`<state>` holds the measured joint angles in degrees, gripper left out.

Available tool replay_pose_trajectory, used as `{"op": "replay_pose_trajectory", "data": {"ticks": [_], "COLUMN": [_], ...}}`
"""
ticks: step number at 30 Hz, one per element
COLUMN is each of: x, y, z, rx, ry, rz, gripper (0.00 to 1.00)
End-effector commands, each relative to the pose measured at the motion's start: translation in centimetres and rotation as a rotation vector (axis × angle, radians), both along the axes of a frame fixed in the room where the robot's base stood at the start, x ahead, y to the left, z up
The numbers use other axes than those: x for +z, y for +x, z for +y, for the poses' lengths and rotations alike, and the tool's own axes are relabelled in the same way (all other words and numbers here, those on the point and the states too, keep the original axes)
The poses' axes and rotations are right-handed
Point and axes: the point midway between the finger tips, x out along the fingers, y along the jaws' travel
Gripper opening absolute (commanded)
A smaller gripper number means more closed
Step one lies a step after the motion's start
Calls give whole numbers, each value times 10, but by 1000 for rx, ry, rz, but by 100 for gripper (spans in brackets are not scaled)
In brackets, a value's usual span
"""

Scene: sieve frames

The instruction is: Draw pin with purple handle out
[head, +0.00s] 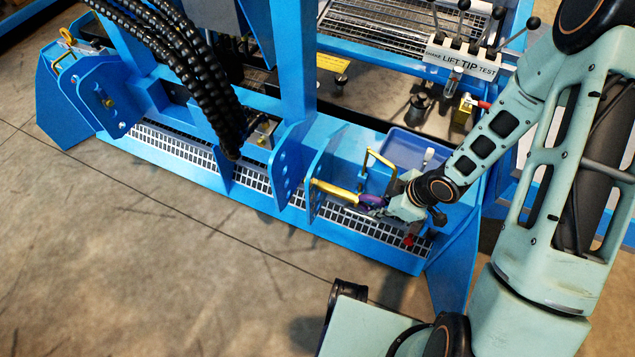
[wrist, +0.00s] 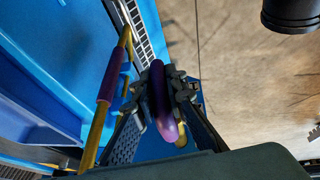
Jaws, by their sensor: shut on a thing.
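The pin (head: 338,190) is a yellow rod with a purple handle (head: 373,200) at its right end. Its left end meets the right-hand blue bracket plate (head: 319,168); how far it sits in the plate's hole is hidden. My gripper (head: 388,204) is at the right of the pin, shut on the purple handle. In the wrist view my gripper (wrist: 162,95) has its fingers on both sides of the purple handle (wrist: 165,112), with a bit of yellow showing below it.
A yellow bar with a purple sleeve (wrist: 109,78) runs close to the left finger. A bent yellow bar (head: 380,158) rises just behind my gripper. A blue tray (head: 405,147) lies behind. A slotted metal strip (head: 345,212) runs below. Black hoses (head: 205,85) hang at left.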

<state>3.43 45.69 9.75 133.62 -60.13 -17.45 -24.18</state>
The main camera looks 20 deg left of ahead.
Motion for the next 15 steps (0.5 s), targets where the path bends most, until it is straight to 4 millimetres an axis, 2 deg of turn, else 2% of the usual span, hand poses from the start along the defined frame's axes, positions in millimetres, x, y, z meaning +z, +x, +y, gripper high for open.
{"op": "replay_pose_trajectory", "data": {"ticks": [15], "x": [1], "y": [0], "z": [-8], "rx": [1], "ry": [5], "rz": [-3], "gripper": [0]}}
